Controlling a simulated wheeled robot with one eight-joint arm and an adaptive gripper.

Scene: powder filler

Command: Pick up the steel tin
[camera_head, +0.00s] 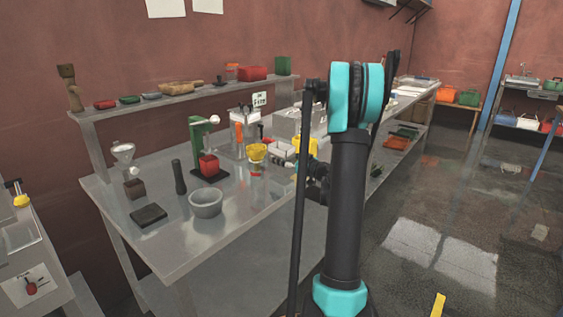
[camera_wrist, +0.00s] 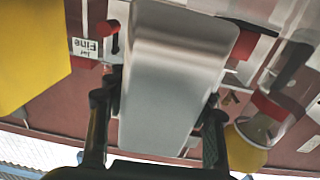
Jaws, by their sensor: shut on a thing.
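The steel tin (camera_wrist: 172,75) fills the middle of the wrist view as a smooth, bright grey metal body with rounded corners. My gripper (camera_wrist: 160,95) is shut on it, with one dark finger at each side. In the head view my arm hides most of the gripper at the bench's right side, and I cannot make out the tin there for sure.
The steel bench (camera_head: 240,235) holds a grey bowl (camera_head: 206,204), a black bottle (camera_head: 179,177), a green stand (camera_head: 196,135) and a yellow cup (camera_head: 256,152). A raised shelf (camera_head: 130,107) runs along the wall. The bench's front corner is clear. Yellow things flank the tin in the wrist view.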

